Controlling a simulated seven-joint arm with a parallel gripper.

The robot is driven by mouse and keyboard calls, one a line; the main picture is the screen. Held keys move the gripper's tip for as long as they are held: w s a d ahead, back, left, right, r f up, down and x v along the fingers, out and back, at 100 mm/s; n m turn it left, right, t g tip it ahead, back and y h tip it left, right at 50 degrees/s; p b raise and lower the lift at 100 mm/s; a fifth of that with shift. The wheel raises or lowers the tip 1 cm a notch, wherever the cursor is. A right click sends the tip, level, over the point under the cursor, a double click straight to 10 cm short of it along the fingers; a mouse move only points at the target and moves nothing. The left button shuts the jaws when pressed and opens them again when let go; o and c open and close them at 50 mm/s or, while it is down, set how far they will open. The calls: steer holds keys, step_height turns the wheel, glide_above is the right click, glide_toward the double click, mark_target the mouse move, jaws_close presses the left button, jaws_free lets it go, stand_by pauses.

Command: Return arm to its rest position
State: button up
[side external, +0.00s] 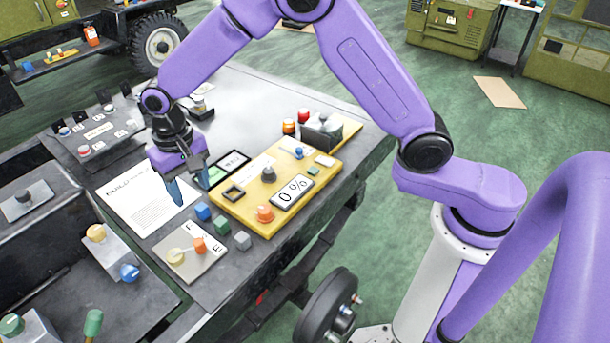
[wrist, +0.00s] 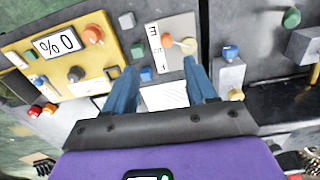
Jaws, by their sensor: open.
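My purple arm reaches over the grey table (side external: 240,92) from its base at the right. My gripper (side external: 188,190) points down above the white printed sheet (side external: 135,205), near the left edge of the yellow panel (side external: 262,222). Its blue fingers are apart with nothing between them. In the wrist view my gripper (wrist: 163,92) shows both fingers spread, with part of the white sheet (wrist: 170,95) visible between them. The exact height of the fingertips above the sheet is hard to tell.
The yellow panel carries knobs and a "0 %" display (side external: 292,192). Small blue, green and grey cubes (side external: 222,225) sit beside it. A plate with an orange knob (side external: 199,245) lies in front. A grey control panel (side external: 98,130) stands at left. The table's far middle is clear.

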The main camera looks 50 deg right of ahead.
steer(key=s+d+r+n, duration=0.2)
steer(key=s+d+n, duration=0.2)
steer(key=s+d, duration=0.3)
steer(key=s+d+r+n, duration=0.3)
steer(key=s+d, duration=0.4)
steer(key=s, duration=0.7)
steer(key=s+d+r+n, duration=0.3)
steer(key=s+d+n, duration=0.3)
steer(key=s, duration=0.4)
steer(key=shift+s+d, duration=0.2)
steer(key=shift+d, duration=0.4)
